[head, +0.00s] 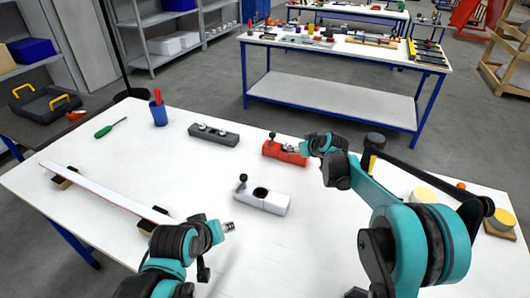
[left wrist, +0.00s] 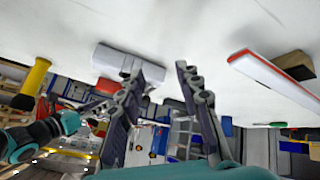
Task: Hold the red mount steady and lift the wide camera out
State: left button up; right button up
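The red mount (head: 284,156) lies on the white table, with a small black knob-topped piece (head: 272,136) at its left end. I cannot tell whether that piece is the wide camera. My right gripper (head: 293,149) is at the red mount's right end, its fingers hiding part of the top; contact and opening are unclear. My left gripper (head: 230,227) is apart from the mounts, in front of and left of the white mount (head: 272,203). In the left wrist view my left gripper (left wrist: 158,82) has its fingers spread with nothing between. The red mount also shows there (left wrist: 107,86), partly hidden.
The white mount has a dark round opening and a black knob. A grey mount (head: 214,136) stands behind it. A red-and-white strip (head: 108,190) on blocks lies left, near a screwdriver (head: 110,128) and a blue cup (head: 158,115). Yellow-topped cylinders (head: 422,196) stand right. The front middle is clear.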

pick_arm(q)
jog(key=w+d+r+n+t+h, duration=0.1)
jog(key=w+d+r+n, duration=0.1)
jog(key=w+n, duration=0.55)
jog(key=w+d+r+n+t+h, duration=0.15)
jog(key=w+n, duration=0.35)
jog(key=w, duration=0.5)
jog(key=n+t, duration=0.2)
jog(key=n, duration=1.3)
send_near(267, 146)
jog(key=shift+h, duration=0.45)
jog(key=x, duration=1)
jog(key=shift+w+a+f, duration=0.15)
jog(key=shift+w+f, duration=0.05)
jog(key=shift+w, duration=0.25)
